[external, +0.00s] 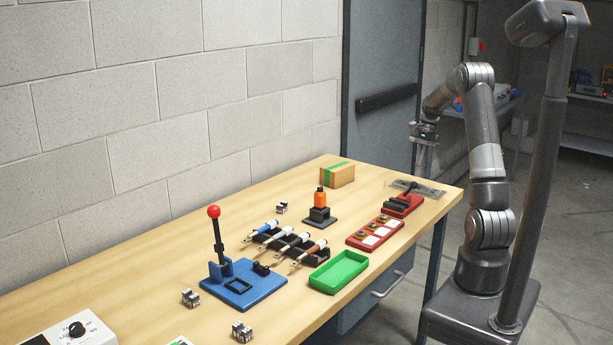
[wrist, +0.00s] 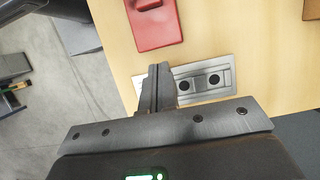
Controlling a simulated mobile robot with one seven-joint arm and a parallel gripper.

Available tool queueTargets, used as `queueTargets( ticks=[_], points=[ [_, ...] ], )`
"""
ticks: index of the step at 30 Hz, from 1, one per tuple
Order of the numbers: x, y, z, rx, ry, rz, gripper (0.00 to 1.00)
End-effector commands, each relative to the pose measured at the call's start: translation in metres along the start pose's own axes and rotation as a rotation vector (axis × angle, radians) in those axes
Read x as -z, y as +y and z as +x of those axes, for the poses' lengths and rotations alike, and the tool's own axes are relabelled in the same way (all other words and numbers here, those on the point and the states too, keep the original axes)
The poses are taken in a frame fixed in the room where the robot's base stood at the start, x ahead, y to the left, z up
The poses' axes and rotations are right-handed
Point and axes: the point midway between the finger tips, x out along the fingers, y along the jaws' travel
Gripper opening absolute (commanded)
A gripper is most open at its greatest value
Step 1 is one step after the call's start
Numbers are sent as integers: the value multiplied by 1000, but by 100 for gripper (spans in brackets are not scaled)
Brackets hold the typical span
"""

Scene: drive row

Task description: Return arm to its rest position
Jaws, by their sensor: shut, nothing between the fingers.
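My gripper (external: 424,158) hangs at the end of my raised arm, above the far right corner of the wooden workbench (external: 160,226), pointing down. In the wrist view my gripper (wrist: 158,84) shows its fingers together with nothing between them. Below the fingers is a grey panel with round sockets (wrist: 205,80), set at the bench edge; it also shows in the external view (external: 428,190). The gripper appears apart from the bench. My arm is bent, with its upper links standing over my base to the right of the bench.
A grey door (external: 380,60) stands behind. Floor right of the bench is open.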

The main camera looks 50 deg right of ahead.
Motion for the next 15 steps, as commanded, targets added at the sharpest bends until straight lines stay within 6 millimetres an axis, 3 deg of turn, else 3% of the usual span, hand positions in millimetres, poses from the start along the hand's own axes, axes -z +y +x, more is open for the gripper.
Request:
queueTargets(
  ticks=[8, 11, 15],
  points=[
    [-9, -2, -2, 0, 10, -23, 0],
    [-33, -6, -8, 2, 41, -89, 0],
    [-87, -9, -19, 3, 109, -244, 0]
  ],
)
